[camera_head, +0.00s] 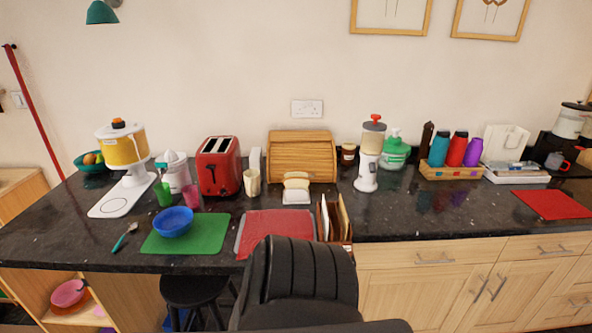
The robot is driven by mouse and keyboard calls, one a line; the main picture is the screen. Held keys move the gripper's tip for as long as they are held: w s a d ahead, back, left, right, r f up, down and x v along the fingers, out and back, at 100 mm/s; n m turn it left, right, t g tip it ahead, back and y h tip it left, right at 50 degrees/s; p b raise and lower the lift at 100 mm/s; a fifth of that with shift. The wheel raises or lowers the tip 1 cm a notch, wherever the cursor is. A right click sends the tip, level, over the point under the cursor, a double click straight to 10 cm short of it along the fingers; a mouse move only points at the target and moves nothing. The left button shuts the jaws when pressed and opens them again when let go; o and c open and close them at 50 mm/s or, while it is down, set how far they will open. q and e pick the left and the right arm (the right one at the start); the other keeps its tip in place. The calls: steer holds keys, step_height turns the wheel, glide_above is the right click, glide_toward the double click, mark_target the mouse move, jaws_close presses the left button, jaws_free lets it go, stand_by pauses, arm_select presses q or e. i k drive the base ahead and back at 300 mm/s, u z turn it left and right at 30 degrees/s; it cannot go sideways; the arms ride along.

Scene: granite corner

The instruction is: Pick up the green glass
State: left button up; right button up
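The green glass (163,194) stands upright on the dark granite counter at the left. It is small and see-through. The white juicer (178,174) is close behind it and to its right. A pink glass (192,196) stands to its right, and a blue bowl (173,221) sits in front of it on a green mat (213,236). Neither of my grippers shows in the head view, so I cannot see whether they are open or shut.
A white and yellow dispenser (124,152) stands left of the glass. A red toaster (218,168) is to the right. A teal spoon (125,237) lies near the front edge. A black stool (194,290) is below. Bare counter (410,210) shows at centre right.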

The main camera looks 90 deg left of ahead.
mark_target(163, 192)
steer(key=u, duration=2.4)
